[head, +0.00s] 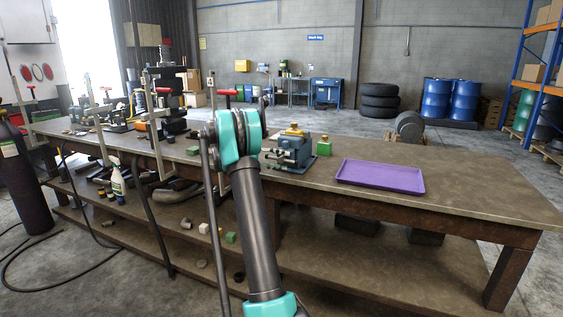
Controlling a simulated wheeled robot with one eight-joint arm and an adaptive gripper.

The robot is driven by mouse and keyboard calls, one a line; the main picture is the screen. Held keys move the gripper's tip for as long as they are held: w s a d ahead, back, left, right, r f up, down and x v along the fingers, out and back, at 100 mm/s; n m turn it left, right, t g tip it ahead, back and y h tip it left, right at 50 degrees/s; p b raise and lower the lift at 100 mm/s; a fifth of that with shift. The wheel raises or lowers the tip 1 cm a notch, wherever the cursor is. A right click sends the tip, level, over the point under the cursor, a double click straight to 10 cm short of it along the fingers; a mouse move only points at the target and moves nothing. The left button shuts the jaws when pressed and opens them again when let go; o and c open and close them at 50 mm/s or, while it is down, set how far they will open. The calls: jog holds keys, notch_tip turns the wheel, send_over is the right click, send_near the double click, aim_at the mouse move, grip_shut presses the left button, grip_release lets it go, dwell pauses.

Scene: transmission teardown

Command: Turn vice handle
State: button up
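A blue-grey vice (291,150) stands on the workbench near its front edge, just right of my arm. A yellow piece sits on top of it. A thin bar at the vice's left front side looks like its handle (272,156), but it is small and hard to make out. My dark arm with teal joints rises in the middle of the picture. My gripper is mostly hidden behind the teal joint; a small dark part beside that joint may belong to it. I cannot tell its finger state or whether it touches anything.
The long brown workbench (450,195) has a purple tray (380,176) right of the vice. A green block (323,148) stands beside the vice. Clamps, a press and tools crowd the bench's left part. Loose blocks lie on the lower shelf. The bench's right end is clear.

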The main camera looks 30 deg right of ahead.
jog(key=v, duration=0.7)
jog(key=shift+a, duration=0.2)
jog(key=shift+w, duration=0.15)
dwell(0.4)
jog(key=s+a+f+n+t+y, duration=0.2)
jog(key=s+a+f+t+y, duration=0.2)
jog(key=s+a+f, duration=0.3)
jog(key=s+a+f+n+t+y, duration=0.2)
jog(key=s+a+f+t+y, duration=0.2)
jog(key=s+a, duration=0.9)
jog(key=s+a+f+n+t+y, duration=0.3)
jog(key=s+a+f, duration=0.7)
jog(key=s, duration=0.6)
jog(key=t+y, duration=0.1)
jog(key=y, duration=0.1)
jog(key=shift+f+y, duration=0.4)
jog(key=shift+a, duration=0.15)
